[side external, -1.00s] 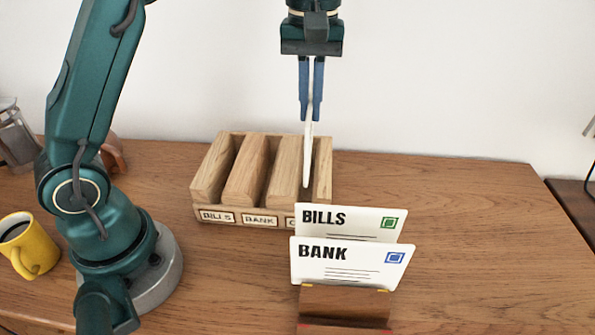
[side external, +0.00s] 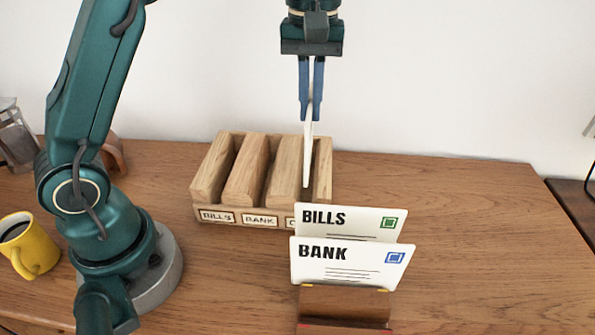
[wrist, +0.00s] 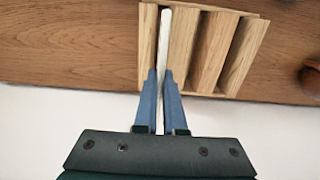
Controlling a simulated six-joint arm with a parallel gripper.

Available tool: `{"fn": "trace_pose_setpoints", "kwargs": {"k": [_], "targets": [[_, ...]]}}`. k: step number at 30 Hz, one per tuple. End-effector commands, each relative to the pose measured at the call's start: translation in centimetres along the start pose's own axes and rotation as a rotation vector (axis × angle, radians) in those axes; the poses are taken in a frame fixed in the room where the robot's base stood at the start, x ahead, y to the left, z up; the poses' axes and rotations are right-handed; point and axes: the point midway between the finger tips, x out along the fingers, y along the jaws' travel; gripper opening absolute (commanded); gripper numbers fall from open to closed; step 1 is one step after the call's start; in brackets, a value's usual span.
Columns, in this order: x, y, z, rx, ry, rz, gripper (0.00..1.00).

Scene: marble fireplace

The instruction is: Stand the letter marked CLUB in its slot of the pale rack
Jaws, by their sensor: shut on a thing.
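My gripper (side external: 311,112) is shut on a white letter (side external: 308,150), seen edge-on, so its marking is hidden. The letter hangs upright. The pale wooden rack (side external: 323,172) has slots between thick blocks, with front labels BILLS, BANK and a third starting with C, partly hidden. The letter's lower part shows in the rightmost slot, between the third block and the right wall; whether it touches the bottom I cannot tell. In the wrist view my gripper (wrist: 164,78) grips the letter (wrist: 164,40), which lines up with the end slot of the rack (wrist: 148,45).
Letters marked BILLS (side external: 340,222) and BANK (side external: 345,263) stand in a brown holder (side external: 345,305) in front of the rack. A yellow mug (side external: 35,250) stands at the left. The tabletop (side external: 480,240) on the right is clear. A white wall rises behind.

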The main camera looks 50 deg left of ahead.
Motion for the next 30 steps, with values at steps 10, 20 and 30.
{"fn": "trace_pose_setpoints", "kwargs": {"k": [10, 20, 30], "targets": [[0.3, 0.0, 0.0, 0.000, 0.000, 0.000, 0.00], [1.1, 0.0, 0.0, 0.000, -0.001, -0.001, 0.00], [1.9, 0.0, 0.0, 0.000, 0.000, 0.000, 0.00]]}}
